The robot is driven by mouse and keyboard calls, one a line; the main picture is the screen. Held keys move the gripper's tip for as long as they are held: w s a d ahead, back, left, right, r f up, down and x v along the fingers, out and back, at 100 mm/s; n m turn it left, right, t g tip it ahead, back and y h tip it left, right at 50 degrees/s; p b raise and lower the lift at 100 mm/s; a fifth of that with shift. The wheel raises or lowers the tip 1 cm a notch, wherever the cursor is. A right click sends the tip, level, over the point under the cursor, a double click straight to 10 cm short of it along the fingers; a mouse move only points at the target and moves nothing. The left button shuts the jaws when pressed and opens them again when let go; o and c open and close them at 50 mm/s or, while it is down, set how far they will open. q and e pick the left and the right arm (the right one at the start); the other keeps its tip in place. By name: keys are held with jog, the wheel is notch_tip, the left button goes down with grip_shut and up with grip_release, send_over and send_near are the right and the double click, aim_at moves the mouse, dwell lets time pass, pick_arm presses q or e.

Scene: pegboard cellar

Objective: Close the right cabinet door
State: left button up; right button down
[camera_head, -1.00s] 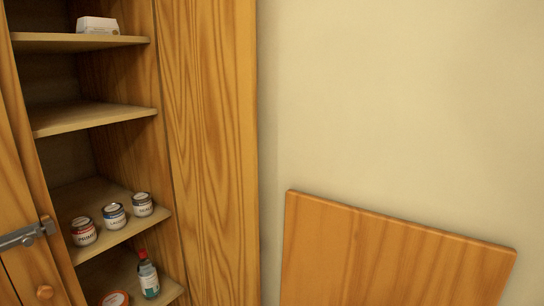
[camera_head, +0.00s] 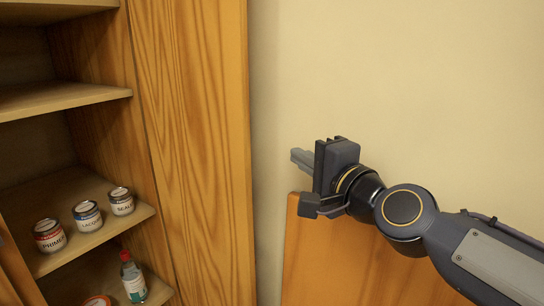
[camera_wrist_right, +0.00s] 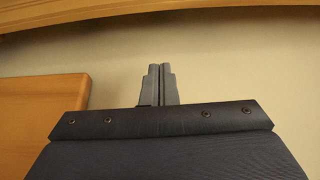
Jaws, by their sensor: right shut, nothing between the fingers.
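The tall wood-grained panel that appears to be the right cabinet door (camera_head: 200,140) stands open at the cabinet's right side, running out of view above and below. A wooden strip along the top of the right wrist view (camera_wrist_right: 150,14) seems to be part of it. My right gripper (camera_head: 301,160) is shut and empty, pointing left, to the right of the door's free edge. A strip of wall shows between them, and I see no contact. Its closed fingers show in the right wrist view (camera_wrist_right: 160,84). My left gripper is not in view.
The open cabinet has shelves (camera_head: 60,100) with several small items: paint tins (camera_head: 88,216) and a red-capped bottle (camera_head: 133,278). A lower wooden board (camera_head: 330,262) stands right of the door, under my right arm. Bare wall (camera_head: 420,80) lies behind.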

aim_at(274, 140)
jog(key=p+x, duration=0.1)
jog(key=x, duration=0.2)
jog(key=p+x, duration=0.2)
jog(key=x, duration=0.1)
jog(key=p+x, duration=0.1)
jog(key=x, duration=0.2)
jog(key=shift+w+a+r+p, duration=0.2)
jog(key=shift+w+r+p, duration=0.05)
jog(key=shift+r+p, duration=0.05)
jog(key=s+a+p, duration=0.1)
jog(key=s+a, duration=0.1)
jog(key=shift+s+a+f, duration=0.15)
jog(key=shift+s+a, duration=0.2)
jog(key=shift+s, duration=0.05)
